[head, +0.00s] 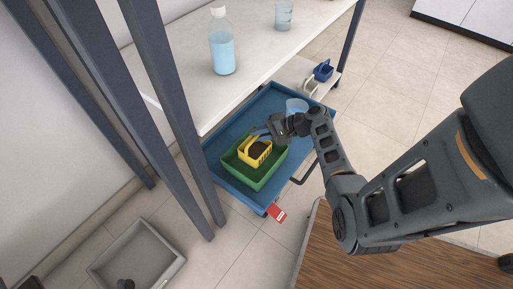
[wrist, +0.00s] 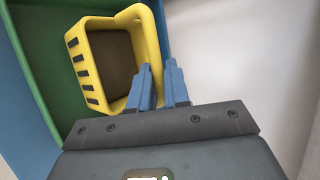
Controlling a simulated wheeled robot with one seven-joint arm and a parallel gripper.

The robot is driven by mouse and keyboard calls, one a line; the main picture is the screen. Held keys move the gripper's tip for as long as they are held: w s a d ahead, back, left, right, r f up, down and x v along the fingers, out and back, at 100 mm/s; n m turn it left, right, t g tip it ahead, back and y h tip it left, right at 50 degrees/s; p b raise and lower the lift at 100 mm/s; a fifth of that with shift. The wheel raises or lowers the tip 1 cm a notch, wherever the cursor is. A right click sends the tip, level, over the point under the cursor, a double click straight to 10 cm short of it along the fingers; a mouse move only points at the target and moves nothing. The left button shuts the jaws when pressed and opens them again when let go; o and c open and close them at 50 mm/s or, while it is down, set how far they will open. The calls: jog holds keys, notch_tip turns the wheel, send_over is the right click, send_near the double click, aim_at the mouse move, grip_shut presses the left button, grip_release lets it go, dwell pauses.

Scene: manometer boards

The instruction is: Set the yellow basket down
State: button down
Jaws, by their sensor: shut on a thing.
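The yellow basket (head: 249,157) has slotted sides and a dark brown inside. In the head view it is within the outline of a green bin (head: 260,183), which stands in a blue drawer or tray (head: 228,177) under the white shelf. My gripper (head: 263,133) reaches it from the right. In the wrist view my gripper's blue fingers (wrist: 161,84) are shut on the near right rim of the yellow basket (wrist: 84,70). The green bin's wall (wrist: 30,75) shows on the left. I cannot tell whether the basket's underside touches the bin's floor.
A white shelf (head: 270,48) with a bottle of blue liquid (head: 222,48) and a beaker (head: 284,16) is above the drawer. A clear cup (head: 296,105) is at the drawer's far end. Dark posts (head: 165,80) stand left. A grey bin (head: 137,258) is on the floor.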

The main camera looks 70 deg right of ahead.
aim_at(259, 149)
notch_tip(259, 149, down, 5)
jog(key=shift+r+b, duration=0.1)
jog(key=shift+b, duration=0.95)
jog(key=c, duration=1.1)
grip_release()
